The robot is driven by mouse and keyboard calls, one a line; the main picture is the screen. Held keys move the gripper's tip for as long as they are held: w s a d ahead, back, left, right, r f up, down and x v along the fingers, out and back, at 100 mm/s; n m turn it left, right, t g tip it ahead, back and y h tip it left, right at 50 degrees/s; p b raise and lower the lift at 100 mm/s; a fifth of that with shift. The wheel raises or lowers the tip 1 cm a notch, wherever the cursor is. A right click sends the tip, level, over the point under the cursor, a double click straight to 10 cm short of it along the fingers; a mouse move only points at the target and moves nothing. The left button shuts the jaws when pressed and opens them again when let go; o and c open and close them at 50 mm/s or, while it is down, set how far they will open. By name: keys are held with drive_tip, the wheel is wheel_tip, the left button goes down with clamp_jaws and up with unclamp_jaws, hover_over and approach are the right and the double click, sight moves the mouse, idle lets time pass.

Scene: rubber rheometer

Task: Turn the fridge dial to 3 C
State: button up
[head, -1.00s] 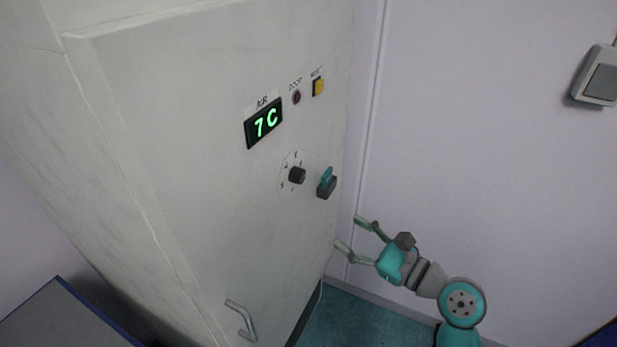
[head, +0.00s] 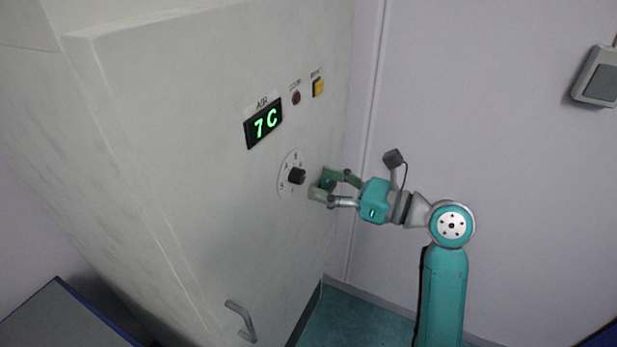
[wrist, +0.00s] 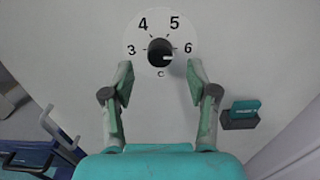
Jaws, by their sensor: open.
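The fridge dial is a black knob (head: 297,176) on a round white scale on the fridge front. In the wrist view the knob (wrist: 158,51) sits at the centre of a scale marked 3, 4, 5 and 6, with C at the bottom. A white mark on the knob points right, near or just below the 6. The green display (head: 263,123) reads 7 C. My gripper (head: 319,184) is open, just right of the knob in the head view. In the wrist view its fingers (wrist: 160,72) are spread either side below the knob, not visibly touching it.
A teal and black switch (wrist: 240,115) sits right of the dial, mostly hidden behind my gripper in the head view. A red light (head: 296,97) and yellow button (head: 318,87) are above. A handle (head: 241,321) sticks out lower down.

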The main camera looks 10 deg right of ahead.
sight(303, 177)
drive_tip(key=shift+x, duration=2)
clamp_jaws()
